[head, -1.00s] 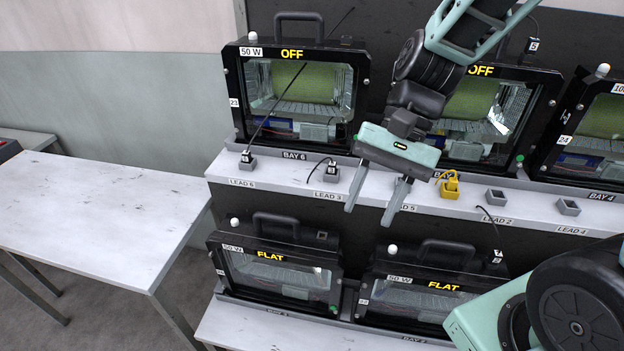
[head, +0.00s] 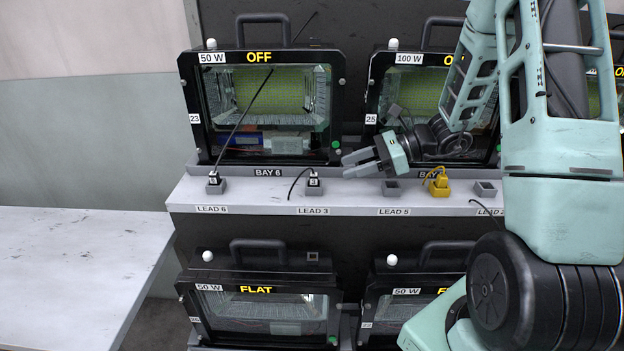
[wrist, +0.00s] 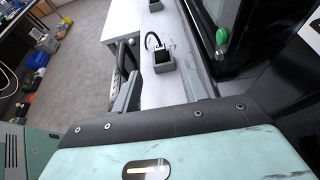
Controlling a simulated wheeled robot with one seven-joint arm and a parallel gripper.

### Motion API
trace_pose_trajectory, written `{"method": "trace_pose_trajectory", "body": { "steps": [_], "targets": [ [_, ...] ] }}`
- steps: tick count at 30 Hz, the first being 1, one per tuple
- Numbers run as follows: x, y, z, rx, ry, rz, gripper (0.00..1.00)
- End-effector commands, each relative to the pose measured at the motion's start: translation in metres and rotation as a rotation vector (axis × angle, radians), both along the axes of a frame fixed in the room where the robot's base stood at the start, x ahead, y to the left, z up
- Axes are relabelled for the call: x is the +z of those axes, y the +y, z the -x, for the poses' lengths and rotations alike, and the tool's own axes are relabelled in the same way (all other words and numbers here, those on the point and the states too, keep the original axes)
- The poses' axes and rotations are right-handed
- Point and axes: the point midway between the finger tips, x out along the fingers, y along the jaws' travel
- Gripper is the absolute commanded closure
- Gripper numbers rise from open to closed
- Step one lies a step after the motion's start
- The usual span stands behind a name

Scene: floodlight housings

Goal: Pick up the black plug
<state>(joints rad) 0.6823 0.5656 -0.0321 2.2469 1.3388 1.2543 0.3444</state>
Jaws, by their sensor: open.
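Two black plugs with pale tops stand in small grey holders on the white shelf (head: 360,204). One black plug (head: 313,180) is above the LEAD 3 label and has a short curved black cable. The other black plug (head: 214,179) is above LEAD 6, with a cable rising in front of the bay 6 housing. My gripper (head: 346,165) is open and empty, pointing left along the shelf, to the right of the LEAD 3 plug and apart from it. In the wrist view, a plug in its holder (wrist: 162,60) shows beyond and between the fingers.
A yellow plug (head: 438,186) stands to the right, beside an empty grey holder (head: 391,188). The bay 6 housing (head: 187,95), marked OFF, stands behind the shelf. FLAT housings (head: 262,280) sit below. A bare white table (head: 70,270) is at left.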

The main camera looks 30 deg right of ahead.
Motion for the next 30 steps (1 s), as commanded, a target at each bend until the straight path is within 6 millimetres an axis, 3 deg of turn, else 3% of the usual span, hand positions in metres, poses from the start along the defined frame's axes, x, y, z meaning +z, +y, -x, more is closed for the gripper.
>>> {"method": "trace_pose_trajectory", "body": {
  "steps": [6, 15, 24, 30],
  "targets": [
    [-0.015, 0.035, -0.022, 0.005, 0.003, -0.001, 0.56],
    [-0.024, 0.053, -0.035, 0.004, 0.0, 0.001, 0.56],
    [-0.037, 0.085, -0.058, 0.004, 0.0, 0.001, 0.56],
    [-0.04, 0.089, -0.062, 0.002, -0.001, 0.003, 0.56]
  ]
}}
